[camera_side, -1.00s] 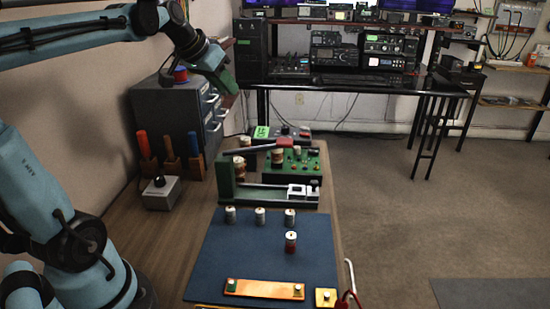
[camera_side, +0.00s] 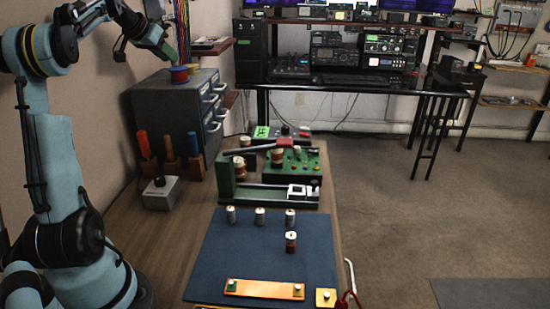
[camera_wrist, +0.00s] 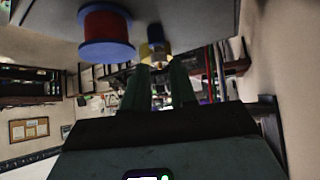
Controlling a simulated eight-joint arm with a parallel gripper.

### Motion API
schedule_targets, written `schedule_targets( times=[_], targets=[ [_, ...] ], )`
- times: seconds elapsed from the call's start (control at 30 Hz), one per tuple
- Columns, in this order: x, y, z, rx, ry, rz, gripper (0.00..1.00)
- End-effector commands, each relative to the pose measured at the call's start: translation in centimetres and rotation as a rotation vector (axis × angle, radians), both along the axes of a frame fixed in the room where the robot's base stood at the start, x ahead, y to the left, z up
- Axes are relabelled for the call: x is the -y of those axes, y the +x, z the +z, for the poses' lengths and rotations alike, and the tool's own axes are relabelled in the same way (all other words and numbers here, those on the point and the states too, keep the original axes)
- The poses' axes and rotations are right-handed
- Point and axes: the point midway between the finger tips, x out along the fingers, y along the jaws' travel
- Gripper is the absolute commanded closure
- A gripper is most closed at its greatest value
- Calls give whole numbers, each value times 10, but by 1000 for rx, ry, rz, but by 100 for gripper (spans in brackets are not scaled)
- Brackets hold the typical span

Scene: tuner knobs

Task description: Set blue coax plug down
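My gripper (camera_side: 166,52) is raised above the grey drawer cabinet at the left, its green fingers pointing down and right. In the wrist view my gripper (camera_wrist: 160,80) shows two green fingers apart, with a gap and nothing clearly held between them. I cannot pick out a blue coax plug in either view. Several small cylinders stand upright on the dark blue mat (camera_side: 210,265): pale-topped ones (camera_side: 260,216) in a row and a red one (camera_side: 291,242) in front. An orange bar (camera_side: 265,288) lies at the mat's front, a yellow block (camera_side: 326,297) beside it.
The cabinet (camera_side: 165,105) bears a red-and-blue spool (camera_wrist: 105,32) and a yellow-and-blue one (camera_wrist: 155,42), close to the fingers. A green fixture (camera_side: 228,185), a green knob panel (camera_side: 300,165), a grey box (camera_side: 160,193) and upright tools (camera_side: 170,155) crowd the bench behind the mat.

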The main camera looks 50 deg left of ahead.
Motion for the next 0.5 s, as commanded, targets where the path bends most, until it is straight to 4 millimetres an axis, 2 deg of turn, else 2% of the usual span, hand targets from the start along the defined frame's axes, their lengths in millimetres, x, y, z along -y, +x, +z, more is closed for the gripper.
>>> schedule_targets(
  times=[0.2, 0.5],
  targets=[
    [-8, 21, -22, 1, 1, -1, 74],
    [-10, 26, -28, 0, 0, 0, 74]
  ],
)
